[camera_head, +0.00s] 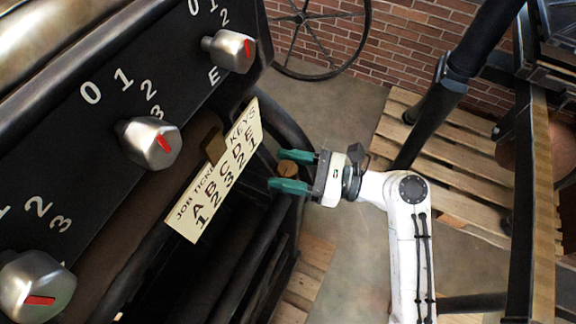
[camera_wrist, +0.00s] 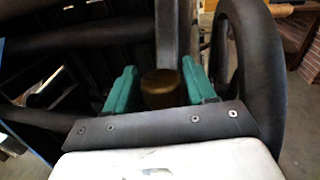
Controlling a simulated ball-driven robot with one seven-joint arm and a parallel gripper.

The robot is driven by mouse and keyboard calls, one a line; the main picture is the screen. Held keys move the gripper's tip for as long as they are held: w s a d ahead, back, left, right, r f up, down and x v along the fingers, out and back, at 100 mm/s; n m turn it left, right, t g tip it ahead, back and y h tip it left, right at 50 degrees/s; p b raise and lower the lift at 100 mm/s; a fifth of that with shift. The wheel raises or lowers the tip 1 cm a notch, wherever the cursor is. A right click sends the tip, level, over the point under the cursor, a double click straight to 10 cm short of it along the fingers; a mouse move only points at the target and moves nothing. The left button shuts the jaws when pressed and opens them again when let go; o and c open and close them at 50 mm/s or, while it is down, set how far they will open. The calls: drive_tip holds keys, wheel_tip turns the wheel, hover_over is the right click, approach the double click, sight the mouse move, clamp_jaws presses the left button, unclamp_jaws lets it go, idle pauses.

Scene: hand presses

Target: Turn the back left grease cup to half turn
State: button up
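A small brown-brass round cup (camera_head: 288,169) shows between my gripper's fingers, beside the black press; I cannot tell from the frames whether it is the back left grease cup. In the wrist view it is a short brass cylinder (camera_wrist: 161,88), upright in the picture. My gripper (camera_head: 284,171) has two green fingers, spread apart, one on each side of the cup. In the wrist view the fingers (camera_wrist: 158,85) stand close to its sides, with narrow gaps. No turn mark on the cup can be made out.
The black press panel (camera_head: 80,150) carries silver knobs with red marks, one at mid panel (camera_head: 149,143). A cream placard (camera_head: 215,172) headed "JOB TICKET KEYS" is left of my gripper. A curved black rim (camera_wrist: 255,70) stands close on the right in the wrist view. A wooden pallet (camera_head: 455,165) lies behind.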

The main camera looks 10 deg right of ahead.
drive_tip(key=c, duration=0.7)
drive_tip(key=shift+r+m+t+p, duration=0.3)
drive_tip(key=shift+m+t+p, duration=0.25)
drive_tip(key=shift+p, duration=0.65)
drive_tip(key=shift+m+t+h+p, duration=0.25)
drive_tip(key=shift+t+h+p, duration=0.25)
drive_tip(key=shift+p, duration=0.1)
drive_tip(key=shift+f+m+t+h+p, duration=0.1)
drive_tip(key=shift+m+t+h+p, duration=0.35)
drive_tip(key=shift+t+p, duration=0.3)
drive_tip(key=shift+f+m+t+h, duration=0.2)
drive_tip(key=shift+m+t+h, duration=0.05)
drive_tip(key=shift+m+t, duration=0.15)
drive_tip(key=o, duration=1)
drive_tip(key=shift+c, duration=0.2)
